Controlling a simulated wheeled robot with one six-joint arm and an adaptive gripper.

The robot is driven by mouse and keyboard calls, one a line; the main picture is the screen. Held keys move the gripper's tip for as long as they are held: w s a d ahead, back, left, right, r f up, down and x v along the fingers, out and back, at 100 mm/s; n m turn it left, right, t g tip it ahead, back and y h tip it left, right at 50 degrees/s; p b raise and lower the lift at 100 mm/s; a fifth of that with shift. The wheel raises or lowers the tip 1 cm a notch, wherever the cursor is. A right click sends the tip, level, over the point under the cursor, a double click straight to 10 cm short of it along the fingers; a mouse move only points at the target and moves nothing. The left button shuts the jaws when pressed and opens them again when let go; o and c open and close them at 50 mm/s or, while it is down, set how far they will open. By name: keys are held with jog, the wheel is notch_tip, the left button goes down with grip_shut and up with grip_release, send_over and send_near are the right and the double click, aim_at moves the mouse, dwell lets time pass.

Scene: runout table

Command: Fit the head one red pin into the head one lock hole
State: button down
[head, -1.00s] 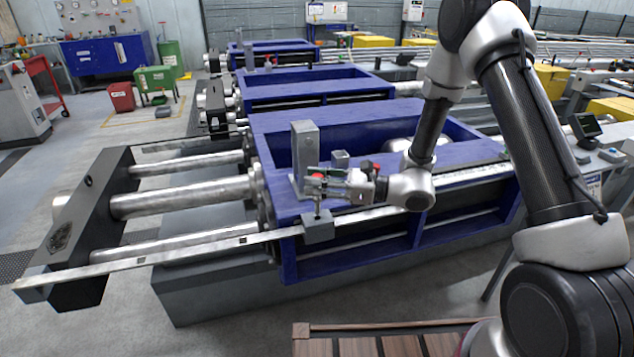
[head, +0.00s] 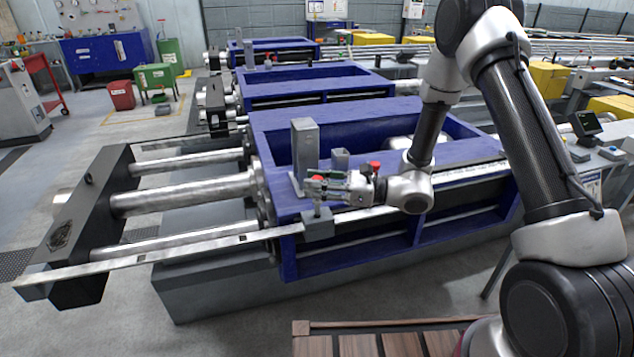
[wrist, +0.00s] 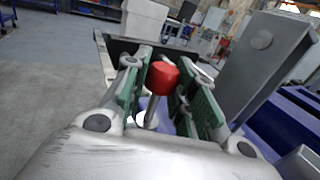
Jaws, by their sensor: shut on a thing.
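My gripper (head: 320,185) is shut on the red pin (head: 316,178). In the wrist view the pin's red head (wrist: 163,75) stands between the green-padded fingers, with its grey shank running down below. In the head view the shank points down to the grey lock block (head: 318,228) at the front left corner of the nearest blue frame. The pin looks about upright over the block. The lock hole is hidden, and I cannot tell whether the tip has entered it.
A tall grey post (head: 305,145) stands close behind my gripper, with a shorter grey post (head: 340,160) beside it. A long flat bar (head: 190,248) with dark slots runs left from the block. The blue frame (head: 290,262) fills the area below and behind.

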jog(key=shift+f, duration=2.1)
jog(key=c, duration=1.1)
grip_release()
jog(key=shift+d, duration=0.15)
jog(key=d, duration=0.4)
jog(key=s+d, duration=0.1)
jog(key=d, duration=0.2)
jog(key=s+d, duration=0.1)
jog(key=d, duration=0.3)
jog(key=shift+s+d, duration=0.15)
jog(key=shift+d, duration=0.15)
